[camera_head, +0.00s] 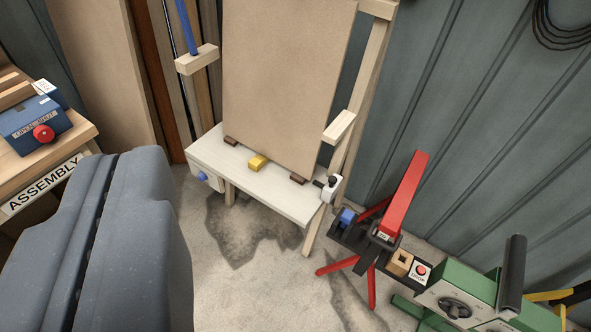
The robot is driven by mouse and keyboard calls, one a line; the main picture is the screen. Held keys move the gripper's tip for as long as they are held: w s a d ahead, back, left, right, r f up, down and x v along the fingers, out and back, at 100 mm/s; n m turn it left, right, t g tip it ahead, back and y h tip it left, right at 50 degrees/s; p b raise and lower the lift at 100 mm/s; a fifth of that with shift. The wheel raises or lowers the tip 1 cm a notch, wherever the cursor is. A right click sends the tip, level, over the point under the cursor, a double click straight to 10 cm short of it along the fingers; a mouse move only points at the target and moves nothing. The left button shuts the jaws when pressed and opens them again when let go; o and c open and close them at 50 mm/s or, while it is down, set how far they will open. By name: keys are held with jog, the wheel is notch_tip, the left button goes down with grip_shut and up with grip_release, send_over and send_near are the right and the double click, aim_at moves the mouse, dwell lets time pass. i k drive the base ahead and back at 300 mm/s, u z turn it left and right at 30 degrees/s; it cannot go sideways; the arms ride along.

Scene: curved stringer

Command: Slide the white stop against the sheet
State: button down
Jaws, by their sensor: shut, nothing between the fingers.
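The sheet (285,85) is a large tan board standing upright, its lower edge at a small white-topped bench (240,180). A white stop (329,190) with a black knob sits at the bench's right end, near the sheet's lower right corner. I cannot tell whether it touches the sheet. My gripper (118,165) is the big grey-blue pair of fingers at the lower left. It is shut and empty, well to the left of the stop and apart from the bench.
A red-legged stand (400,195) and a green machine (470,295) are at right. A blue box with a red button (43,132) is on the assembly bench (75,150) at left. Floor before the bench is clear.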

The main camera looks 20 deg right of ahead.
aim_at(332, 187)
jog(key=z, duration=0.05)
jog(key=i, duration=1.05)
jog(key=z, duration=0.5)
